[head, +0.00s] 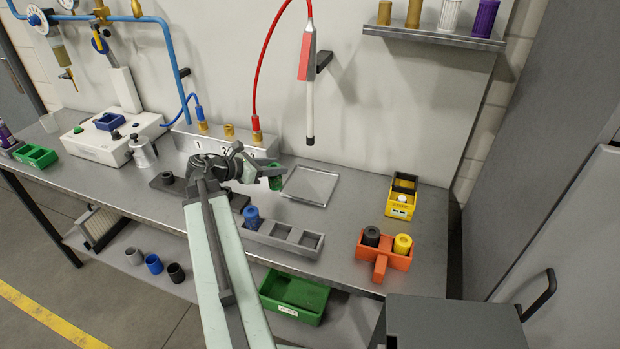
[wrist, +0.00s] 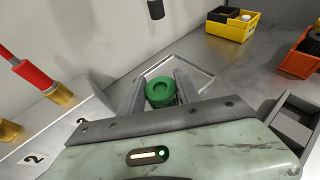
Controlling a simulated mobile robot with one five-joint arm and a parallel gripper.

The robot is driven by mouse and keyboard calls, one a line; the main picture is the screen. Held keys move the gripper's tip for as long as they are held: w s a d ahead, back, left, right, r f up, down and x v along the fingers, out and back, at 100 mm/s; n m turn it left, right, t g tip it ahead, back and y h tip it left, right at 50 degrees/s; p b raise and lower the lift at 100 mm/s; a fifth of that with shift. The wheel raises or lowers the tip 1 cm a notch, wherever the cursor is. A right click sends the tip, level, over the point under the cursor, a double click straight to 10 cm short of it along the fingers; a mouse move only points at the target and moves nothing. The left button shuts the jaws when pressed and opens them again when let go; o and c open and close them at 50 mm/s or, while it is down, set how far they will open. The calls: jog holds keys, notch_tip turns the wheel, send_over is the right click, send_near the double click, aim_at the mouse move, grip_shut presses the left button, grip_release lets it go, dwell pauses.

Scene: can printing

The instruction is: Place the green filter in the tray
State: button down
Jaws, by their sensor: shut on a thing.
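The green filter (head: 275,184) is a short green cylinder with a round recess in its top. In the wrist view, the green filter (wrist: 159,89) sits upright between the two fingers of my gripper (wrist: 160,95). My gripper (head: 270,172) is shut on it, just left of the tray in the head view. The tray (head: 287,190) is a shallow, square metal tray on the bench. In the wrist view, the tray (wrist: 207,72) is empty where visible and lies beyond the filter. Its near part is hidden by my gripper. The height of the filter above the bench is unclear.
A grey slotted rack (head: 268,239) with a blue filter (head: 251,214) stands in front of the tray. An orange caddy (head: 374,262) and a yellow bin (head: 400,209) stand right. A black-tipped hanging tool (head: 309,105) is above the tray. A numbered hose block (head: 184,140) stands behind left.

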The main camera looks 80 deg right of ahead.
jog(key=b+x, duration=0.1)
jog(key=x, duration=0.3)
jog(key=b+x, duration=0.2)
jog(key=x, duration=0.3)
jog(key=s+a+b+x, duration=0.1)
jog(key=b+x, duration=0.1)
jog(key=x, duration=0.2)
jog(key=shift+s+d+f, duration=0.1)
jog(key=shift+s+d, duration=0.1)
jog(key=shift+s, duration=0.2)
jog(key=c, duration=0.9)
grip_release()
jog(key=shift+o, duration=0.2)
